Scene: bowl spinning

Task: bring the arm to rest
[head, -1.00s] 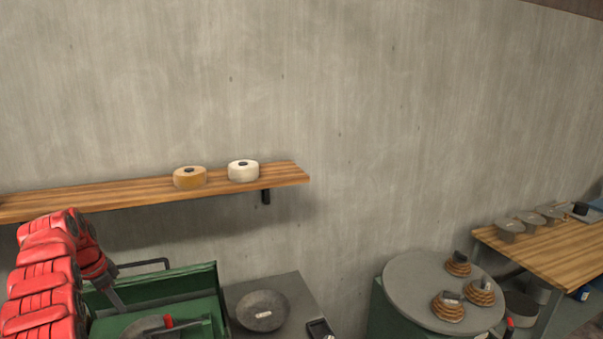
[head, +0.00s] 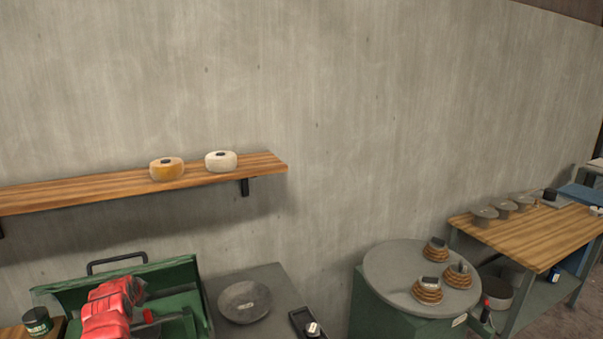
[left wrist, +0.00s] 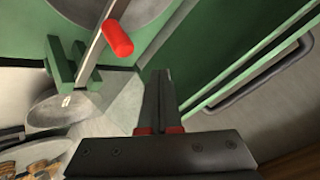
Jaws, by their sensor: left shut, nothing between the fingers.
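My red left arm (head: 112,305) reaches in at the lower left of the head view, in front of the green machine (head: 172,277). Its gripper cannot be made out there. In the left wrist view my left gripper (left wrist: 161,72) is shut and empty, its two fingers together. Beside it in that view are the red-gripped lever (left wrist: 118,38) and the green machine's panels (left wrist: 225,68). I cannot tell how far the fingers are from them. A grey bowl (head: 244,302) lies on the grey bench right of the machine. My right gripper is out of view.
A round grey table (head: 395,285) bears stacked brown rings at the right. A wooden table (head: 545,235) is farther right. A dark jar (head: 37,320) stands lower left.

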